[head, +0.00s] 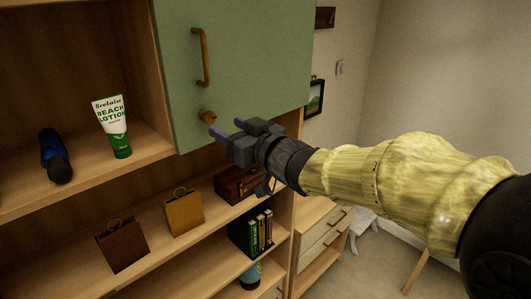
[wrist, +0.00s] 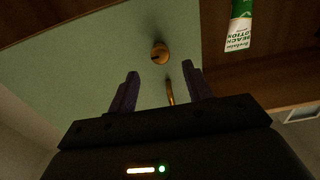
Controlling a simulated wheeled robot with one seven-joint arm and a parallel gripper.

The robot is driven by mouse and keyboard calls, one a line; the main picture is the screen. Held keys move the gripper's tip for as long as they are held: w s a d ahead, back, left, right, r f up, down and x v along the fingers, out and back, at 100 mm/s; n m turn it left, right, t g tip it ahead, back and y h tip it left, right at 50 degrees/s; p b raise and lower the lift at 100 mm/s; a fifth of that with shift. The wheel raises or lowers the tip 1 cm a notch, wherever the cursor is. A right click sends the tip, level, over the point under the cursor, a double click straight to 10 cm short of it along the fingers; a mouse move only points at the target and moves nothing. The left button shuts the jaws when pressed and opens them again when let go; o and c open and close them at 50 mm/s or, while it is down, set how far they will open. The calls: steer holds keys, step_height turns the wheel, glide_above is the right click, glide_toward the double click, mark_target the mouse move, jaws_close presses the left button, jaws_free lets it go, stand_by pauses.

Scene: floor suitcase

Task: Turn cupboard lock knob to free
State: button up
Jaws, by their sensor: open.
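The cupboard door (head: 250,75) is green and shut, with a curved bronze handle (head: 204,58) on its left side. The round brass lock knob (head: 206,115) sits below the handle, near the door's lower left corner. In the wrist view the knob (wrist: 160,53) shows beyond the fingertips, about midway between them, with a dark mark on its face. My gripper (head: 227,134) is open and empty, just below and right of the knob, apart from it. In the wrist view the handle (wrist: 170,92) shows between the fingers (wrist: 162,82).
Below are a brown bag (head: 122,245), a tan bag (head: 184,212), a brown case (head: 238,185) and several books (head: 259,231).

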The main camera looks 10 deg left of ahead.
steer(key=b+v, duration=0.1)
steer(key=v, duration=0.9)
steer(key=shift+s+d+b, duration=0.15)
steer(key=shift+d+b, duration=0.1)
steer(key=shift+b, duration=0.15)
steer(key=w+d+f+m+h+b, duration=0.1)
steer(key=w+d+f+m+h, duration=0.1)
steer(key=d+f+m+h, duration=0.5)
steer(key=w+d+f+m+h, duration=0.15)
steer(key=d+f+h, duration=0.25)
steer(key=d+f, duration=0.65)
steer(key=s+d+f+g+h, duration=0.1)
steer(key=s+f+g, duration=0.3)
steer(key=s+f, duration=0.2)
steer(key=s+d+f+m+g+h+b, duration=0.1)
steer(key=s+f+g, duration=0.4)
steer(key=f, duration=0.6)
steer(key=shift+s+d+h, duration=0.3)
steer(key=shift+s, duration=0.4)
